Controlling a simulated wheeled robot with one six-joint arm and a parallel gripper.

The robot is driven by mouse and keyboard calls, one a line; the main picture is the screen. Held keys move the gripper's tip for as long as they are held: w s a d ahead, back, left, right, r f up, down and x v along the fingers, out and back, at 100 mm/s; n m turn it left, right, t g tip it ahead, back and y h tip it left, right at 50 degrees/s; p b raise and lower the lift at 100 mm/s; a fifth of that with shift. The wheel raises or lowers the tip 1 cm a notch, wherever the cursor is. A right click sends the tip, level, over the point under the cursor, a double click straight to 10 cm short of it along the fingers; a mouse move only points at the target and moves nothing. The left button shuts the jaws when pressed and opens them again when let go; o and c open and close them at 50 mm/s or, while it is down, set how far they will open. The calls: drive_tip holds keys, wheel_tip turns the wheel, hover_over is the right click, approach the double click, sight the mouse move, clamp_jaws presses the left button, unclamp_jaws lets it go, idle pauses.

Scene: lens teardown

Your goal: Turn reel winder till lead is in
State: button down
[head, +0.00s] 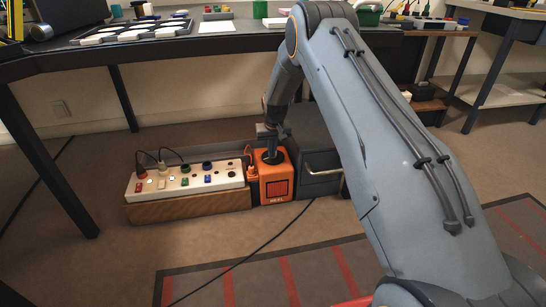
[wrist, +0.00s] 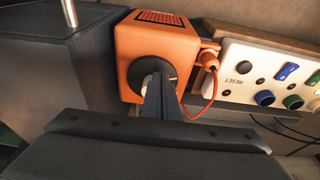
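The reel is an orange box (head: 276,188) marked "REEL" on the floor under the bench; it also shows in the wrist view (wrist: 170,38). Its winder is a round black knob (wrist: 143,68) on top, with a pale part beside the fingers. My gripper (wrist: 158,82) points at the winder, its fingers close together at the knob and seemingly closed on its grip. They partly hide it. In the head view my gripper (head: 271,150) comes down on the reel from above. A short orange lead (wrist: 213,92) loops out beside the reel from an orange plug (wrist: 208,61).
A white socket strip (head: 185,181) with coloured switches and several plugs stands left of the reel on a wooden block (head: 190,208). A dark cabinet (head: 318,150) with a metal handle is close on the right. The bench top (head: 240,44) hangs above. A black cable crosses the floor.

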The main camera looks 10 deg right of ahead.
drive_tip(key=shift+s+a, duration=0.1)
idle(0.3)
drive_tip(key=shift+s+a+p, duration=0.1)
drive_tip(key=shift+s+p, duration=0.15)
drive_tip(key=shift+p, duration=0.25)
drive_tip(key=shift+r, duration=0.2)
drive_tip(key=p+v, duration=0.1)
drive_tip(key=v, duration=0.1)
drive_tip(key=w+p+v, duration=0.1)
drive_tip(key=p+v, duration=0.1)
drive_tip(key=v, duration=0.1)
drive_tip(key=shift+w+r, duration=0.1)
drive_tip(key=shift+r, duration=0.25)
